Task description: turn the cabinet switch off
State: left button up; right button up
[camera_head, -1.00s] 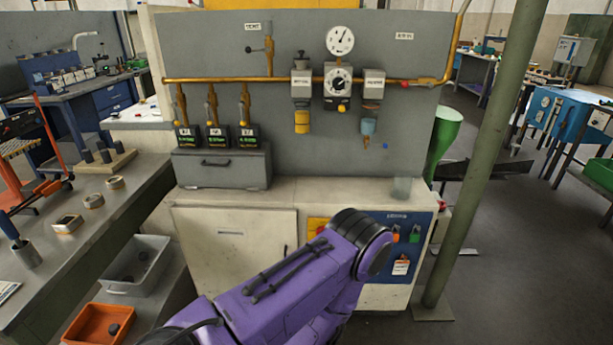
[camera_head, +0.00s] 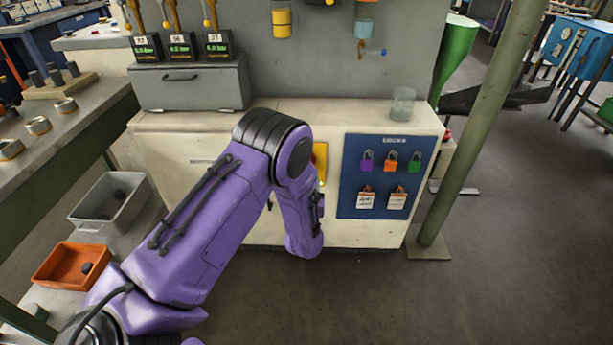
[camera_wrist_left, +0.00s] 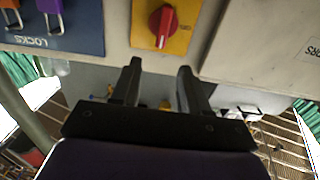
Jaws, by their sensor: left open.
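The cabinet switch (camera_wrist_left: 161,26) is a red rotary knob on a yellow plate (camera_wrist_left: 178,42) on the cabinet's front face. It shows at the top of the left wrist view. In the head view only a yellow strip of the plate (camera_head: 320,158) shows beside my purple left arm, and the knob is hidden. My left gripper (camera_wrist_left: 158,66) is open and empty, its two dark fingers apart. In the left wrist view the fingertips lie just below the knob in the picture; I cannot tell the exact gap. My right gripper is not in view.
A blue lock board (camera_head: 385,178) with several padlocks and tags is right of the switch. A glass (camera_head: 403,103) stands on the cabinet top. A green post (camera_head: 480,130) rises to the right. Grey (camera_head: 108,205) and orange bins (camera_head: 75,266) are at left. Floor in front is clear.

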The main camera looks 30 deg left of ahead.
pick_arm(q)
jog(key=x, duration=1)
jog(key=shift+a+r, duration=0.2)
jog(key=shift+r, duration=0.05)
grip_shut()
